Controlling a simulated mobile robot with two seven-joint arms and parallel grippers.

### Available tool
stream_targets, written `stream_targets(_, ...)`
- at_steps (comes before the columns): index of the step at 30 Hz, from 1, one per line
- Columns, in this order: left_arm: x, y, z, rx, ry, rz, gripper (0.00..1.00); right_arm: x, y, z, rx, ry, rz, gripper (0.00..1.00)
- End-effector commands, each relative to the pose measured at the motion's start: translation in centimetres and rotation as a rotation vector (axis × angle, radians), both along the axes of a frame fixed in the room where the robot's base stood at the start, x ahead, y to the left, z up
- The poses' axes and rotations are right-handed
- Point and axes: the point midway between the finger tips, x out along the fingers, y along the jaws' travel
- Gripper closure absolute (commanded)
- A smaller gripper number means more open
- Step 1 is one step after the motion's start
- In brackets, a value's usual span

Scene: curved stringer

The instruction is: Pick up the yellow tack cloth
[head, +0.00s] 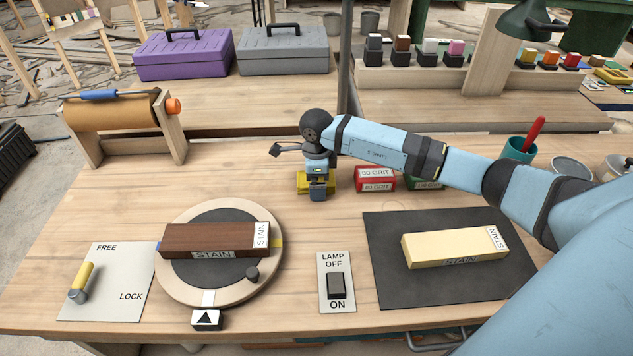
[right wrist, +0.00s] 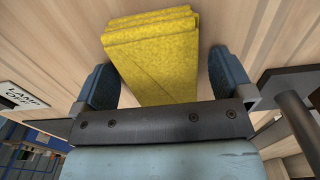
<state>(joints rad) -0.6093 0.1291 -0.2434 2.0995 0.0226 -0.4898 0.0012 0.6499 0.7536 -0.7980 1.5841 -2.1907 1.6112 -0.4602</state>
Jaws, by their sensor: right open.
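The yellow tack cloth (right wrist: 155,60) is a folded stack lying on the wooden bench. In the right wrist view it sits between the two fingers of my right gripper (right wrist: 160,85), with a gap on each side. In the head view only edges of the cloth (head: 302,183) show around my right gripper (head: 318,190), which points down over it and hides most of it. My right gripper is open. My left gripper is not in view.
Red (head: 375,179) and green (head: 424,180) grit boxes stand just right of the cloth. A turntable (head: 180,285) holds a dark wood block at left. A lamp switch plate (head: 337,282) lies in front, and a dark mat (head: 390,285) with a pale block at right.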

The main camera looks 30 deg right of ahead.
Motion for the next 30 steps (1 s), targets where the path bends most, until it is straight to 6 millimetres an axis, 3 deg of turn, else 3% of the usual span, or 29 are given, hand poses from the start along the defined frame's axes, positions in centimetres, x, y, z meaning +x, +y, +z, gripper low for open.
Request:
stream_targets(1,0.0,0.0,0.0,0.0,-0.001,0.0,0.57,0.0,0.0,0.0,0.0,0.0,0.0,0.01)
stream_targets(8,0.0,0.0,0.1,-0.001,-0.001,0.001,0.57,0.0,0.0,0.0,0.0,0.0,0.0,0.54)
stream_targets(20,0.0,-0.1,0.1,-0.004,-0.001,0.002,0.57,0.0,0.0,0.6,0.0,-0.001,0.001,0.55)
stream_targets(26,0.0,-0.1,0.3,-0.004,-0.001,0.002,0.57,0.1,0.0,3.1,-0.001,-0.003,0.001,0.55)
stream_targets(30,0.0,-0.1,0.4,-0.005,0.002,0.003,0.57,0.1,0.0,6.6,0.0,-0.006,0.002,0.55)
